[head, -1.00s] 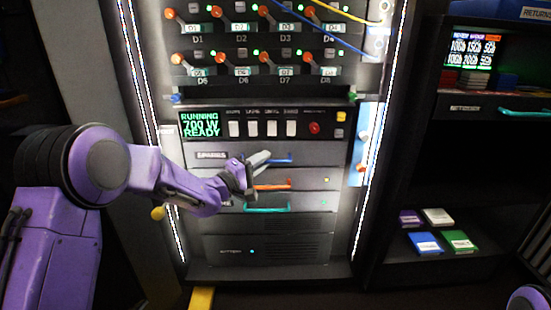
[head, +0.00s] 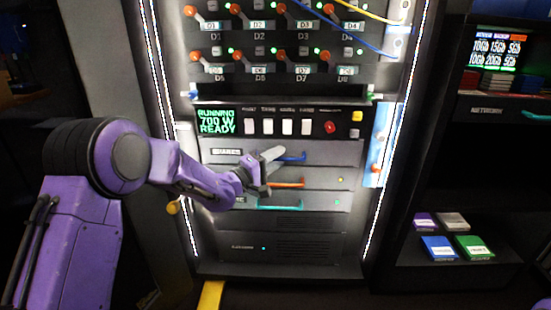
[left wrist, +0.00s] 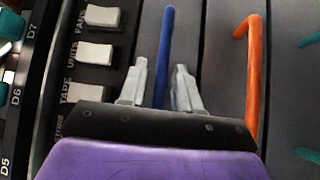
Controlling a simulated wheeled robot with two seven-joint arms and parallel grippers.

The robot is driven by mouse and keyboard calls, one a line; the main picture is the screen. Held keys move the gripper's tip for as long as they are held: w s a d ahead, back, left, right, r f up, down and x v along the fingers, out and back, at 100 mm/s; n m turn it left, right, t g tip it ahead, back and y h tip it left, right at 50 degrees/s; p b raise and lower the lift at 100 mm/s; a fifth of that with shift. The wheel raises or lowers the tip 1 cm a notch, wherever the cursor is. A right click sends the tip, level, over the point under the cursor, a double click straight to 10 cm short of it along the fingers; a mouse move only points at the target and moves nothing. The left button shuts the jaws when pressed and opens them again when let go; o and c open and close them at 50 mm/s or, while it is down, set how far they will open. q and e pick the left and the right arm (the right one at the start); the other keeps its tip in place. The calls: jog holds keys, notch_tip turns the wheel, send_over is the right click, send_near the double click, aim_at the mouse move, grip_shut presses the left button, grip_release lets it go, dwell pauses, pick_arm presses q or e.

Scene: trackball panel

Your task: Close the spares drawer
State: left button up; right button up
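The spares drawer (head: 330,152) is the grey front labelled SPARES, just under the control strip of the rack. Its blue handle (head: 293,156) also shows in the left wrist view (left wrist: 166,50). How far the drawer stands out is hard to tell in the head view. My left gripper (head: 272,160) is at the drawer front, by the handle. In the left wrist view its two grey fingers (left wrist: 160,88) are apart, one on each side of the blue handle, with gaps showing. My right gripper is out of view.
An orange handle (head: 288,185) and a teal handle (head: 281,207) sit on the drawers below. Switches and a red button (head: 330,127) are just above. Cables hang at the upper right. A shelf with coloured boxes (head: 438,247) stands at the right.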

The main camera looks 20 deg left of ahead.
pick_arm(q)
jog(key=shift+f, duration=0.1)
jog(key=p+v, duration=0.3)
jog(key=v, duration=0.7)
jog(key=shift+s, duration=0.25)
jog(key=shift+a, duration=0.1)
